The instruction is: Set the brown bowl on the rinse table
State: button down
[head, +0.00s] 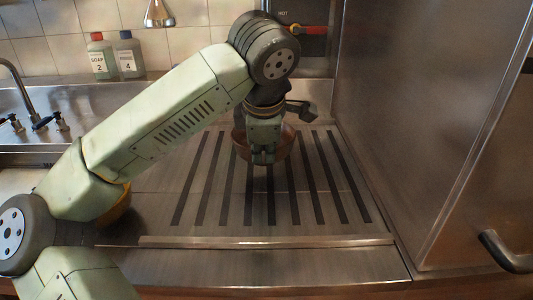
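The brown bowl (286,146) is at the middle of the ribbed metal rinse table (307,212), in the head view. My gripper (263,158) points down at the bowl's near side and covers much of it. A finger lies in front of the bowl's near wall. Whether the fingers are closed on the rim is hidden. I cannot tell whether the bowl rests on the table or hangs just above it.
A yellow bowl (118,208) is partly hidden behind my arm at left. A sink with a faucet (28,100) and two labelled bottles (128,55) stand at back left. A tall metal panel (430,110) bounds the table's right side. The table's front is clear.

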jog(key=shift+w+d, duration=0.3)
jog(key=shift+w, duration=0.5)
jog(key=shift+f+p, duration=0.6)
jog(key=shift+f, duration=1.2)
jog(key=shift+f, duration=0.2)
jog(key=c, duration=1.8)
grip_release()
jog(key=shift+r, duration=0.1)
jog(key=shift+r, duration=0.2)
jog(key=b+v, duration=0.1)
jog(key=v, duration=1)
jog(key=shift+s+r+b, duration=0.3)
